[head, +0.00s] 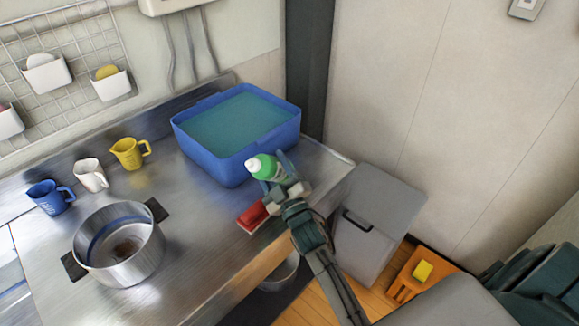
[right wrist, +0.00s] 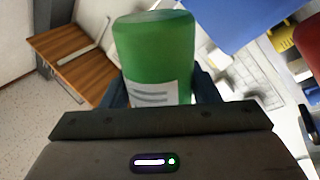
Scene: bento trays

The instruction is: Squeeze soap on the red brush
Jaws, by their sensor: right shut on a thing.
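A green soap bottle (head: 271,169) with a white cap (head: 253,164) is held by my right gripper (head: 279,174) above the counter's right part, near the blue tub. The bottle is tilted, its cap toward the left in the head view. In the right wrist view the green bottle (right wrist: 155,55) stands between the fingers, with part of a white label showing. The red brush (head: 252,217) lies on the counter near its front edge, below and left of the bottle in the head view, apart from it. My left gripper is not in view.
A blue tub (head: 240,165) of water stands behind. A steel pot (head: 120,265) is at the left, with yellow (head: 129,153), white (head: 91,174) and blue (head: 50,197) mugs behind it. The counter (head: 195,230) between pot and brush is clear. An orange stool (head: 404,283) holds a yellow sponge (head: 423,271).

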